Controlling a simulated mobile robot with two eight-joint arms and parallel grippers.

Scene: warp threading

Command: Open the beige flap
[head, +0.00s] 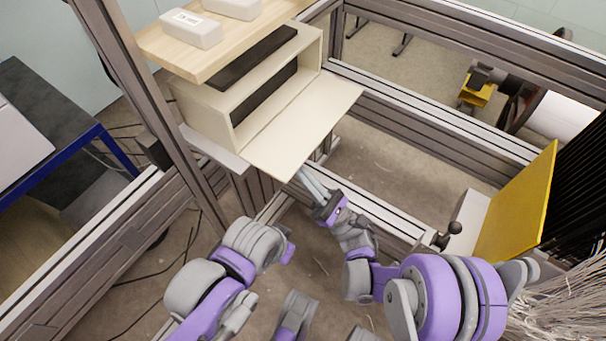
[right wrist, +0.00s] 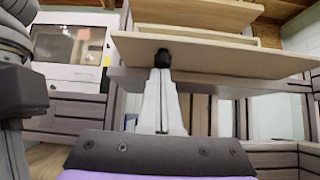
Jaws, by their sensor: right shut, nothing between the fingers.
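The beige flap (head: 305,125) is hinged to the beige box (head: 228,107) and stands folded out, roughly level, so the box front is open. In the right wrist view the flap (right wrist: 225,57) shows as a board seen from slightly below. My right gripper (head: 301,174) is shut and empty at the flap's front edge, its tips partly hidden there. In the right wrist view the fingertips (right wrist: 162,58) overlap the flap's underside or edge; I cannot tell whether they touch. My left arm shows in the head view, but its gripper cannot be made out.
A wooden shelf (head: 215,47) with white boxes (head: 191,29) sits above the beige box. Metal frame rails (head: 440,150) run behind and to the right. A yellow panel (head: 517,210) stands at the right, near my right arm. Open floor lies below the flap.

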